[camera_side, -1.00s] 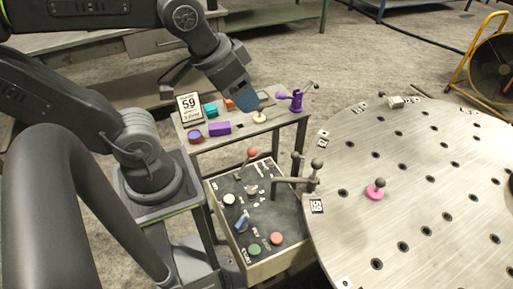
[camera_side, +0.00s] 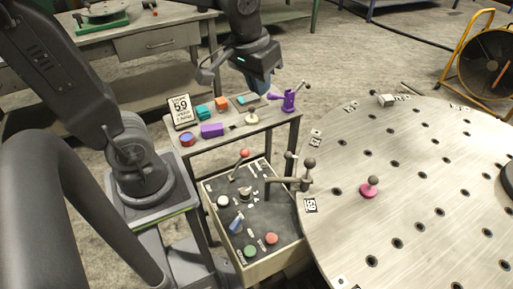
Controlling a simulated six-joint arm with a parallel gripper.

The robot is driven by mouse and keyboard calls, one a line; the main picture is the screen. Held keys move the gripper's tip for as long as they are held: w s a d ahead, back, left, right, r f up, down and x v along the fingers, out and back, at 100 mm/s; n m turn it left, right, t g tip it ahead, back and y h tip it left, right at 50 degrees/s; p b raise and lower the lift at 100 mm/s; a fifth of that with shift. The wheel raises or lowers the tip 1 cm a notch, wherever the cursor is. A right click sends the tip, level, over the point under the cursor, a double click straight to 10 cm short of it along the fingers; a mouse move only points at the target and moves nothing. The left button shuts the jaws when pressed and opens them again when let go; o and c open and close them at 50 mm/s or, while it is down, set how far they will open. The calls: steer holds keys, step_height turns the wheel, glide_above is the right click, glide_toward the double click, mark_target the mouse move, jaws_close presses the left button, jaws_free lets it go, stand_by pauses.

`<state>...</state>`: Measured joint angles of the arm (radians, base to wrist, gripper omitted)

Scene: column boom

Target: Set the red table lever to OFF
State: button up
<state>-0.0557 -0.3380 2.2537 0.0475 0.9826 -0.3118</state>
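The red table lever is a red ball (camera_side: 245,153) on a thin rod, standing on the dark control panel (camera_side: 262,206) in the middle of the side view. Its rod leans up and to the right from its base. The lettering beside it is too small to read. My gripper (camera_side: 262,88) hangs above the back of the small shelf, above and apart from the lever. Its fingers are seen nearly edge-on, so their opening is unclear. Nothing shows held in it.
The panel also has a white knob (camera_side: 223,202), a blue switch (camera_side: 236,222), a green button (camera_side: 250,251) and a red button (camera_side: 271,239). Grey-knobbed handles (camera_side: 307,174) stand between panel and round table (camera_side: 420,215). The shelf holds a purple block (camera_side: 212,131) and purple fixture (camera_side: 290,100).

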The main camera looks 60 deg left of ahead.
steer(key=w+a+f+n+g, duration=0.1)
steer(key=w+f+n, duration=0.1)
steer(key=w+f, duration=0.1)
steer(key=w+a+f+n+g, duration=0.1)
steer(key=w+a+f, duration=0.1)
steer(key=w+f, duration=0.1)
steer(key=w+a+f+n+g, duration=0.1)
steer(key=w+f+n+g, duration=0.1)
steer(key=w, duration=0.1)
steer(key=shift+w+a+f+n, duration=0.3)
steer(key=shift+a+f, duration=0.05)
steer(key=shift+f, duration=0.05)
jaws_close()
steer(key=w+a+f+n+g, duration=0.2)
steer(key=f, duration=0.5)
steer(key=w+a+f+n+g, duration=0.2)
steer(key=f+n, duration=0.1)
steer(key=f, duration=0.3)
steer(key=shift+a+f, duration=0.3)
steer(key=shift+f, duration=0.1)
steer(key=shift+s, duration=0.1)
glide_toward(239, 164)
steer(key=shift+w+f, duration=0.9)
steer(key=shift+f, duration=1.15)
steer(key=shift+s+r, duration=0.1)
